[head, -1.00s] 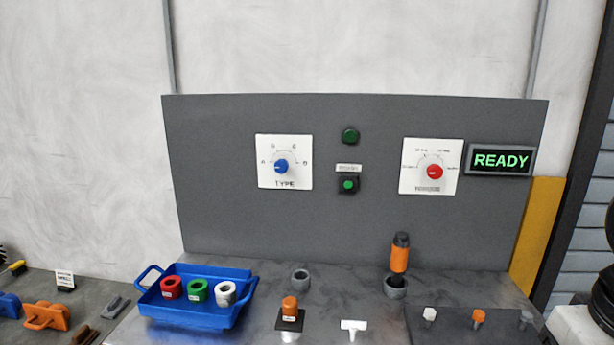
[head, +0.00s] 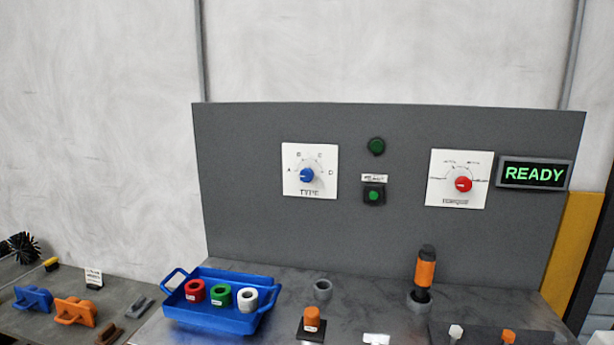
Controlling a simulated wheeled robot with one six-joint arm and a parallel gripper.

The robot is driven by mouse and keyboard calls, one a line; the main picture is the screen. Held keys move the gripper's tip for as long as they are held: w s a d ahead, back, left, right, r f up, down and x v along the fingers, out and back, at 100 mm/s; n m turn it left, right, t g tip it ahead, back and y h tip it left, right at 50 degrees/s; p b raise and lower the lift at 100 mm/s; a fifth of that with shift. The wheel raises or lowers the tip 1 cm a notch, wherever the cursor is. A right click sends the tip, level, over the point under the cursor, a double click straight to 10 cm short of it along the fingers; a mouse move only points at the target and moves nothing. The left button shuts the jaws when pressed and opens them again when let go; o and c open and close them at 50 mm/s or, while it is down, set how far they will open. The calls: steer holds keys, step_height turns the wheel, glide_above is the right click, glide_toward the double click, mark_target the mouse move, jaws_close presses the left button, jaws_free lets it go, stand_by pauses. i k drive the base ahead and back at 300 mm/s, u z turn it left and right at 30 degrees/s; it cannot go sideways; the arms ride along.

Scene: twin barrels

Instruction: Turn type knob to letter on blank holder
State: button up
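The blue type knob (head: 307,175) sits on a white plate marked TYPE (head: 310,190) at the left of the grey upright panel. Letters A, B, C and D appear to run around it in an arc from left to right. I cannot tell which letter the knob points to. An orange cylinder stands on a small dark base (head: 311,332) with a pale label on its front, perhaps the blank holder. The label's letter is too small to read. My gripper is not in view.
A red knob (head: 464,184) on a second white plate, a green lamp (head: 376,146), a green button (head: 373,196) and a READY display (head: 534,174) share the panel. A blue tray (head: 215,316) with red, green and white rings stands in front. An orange-black tool (head: 425,272) stands upright at right.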

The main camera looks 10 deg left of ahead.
mark_target(306, 175)
steer(key=u, duration=0.25)
steer(key=k, duration=0.45)
steer(key=u, duration=0.95)
steer(key=i, duration=0.8)
steer(key=z, duration=0.65)
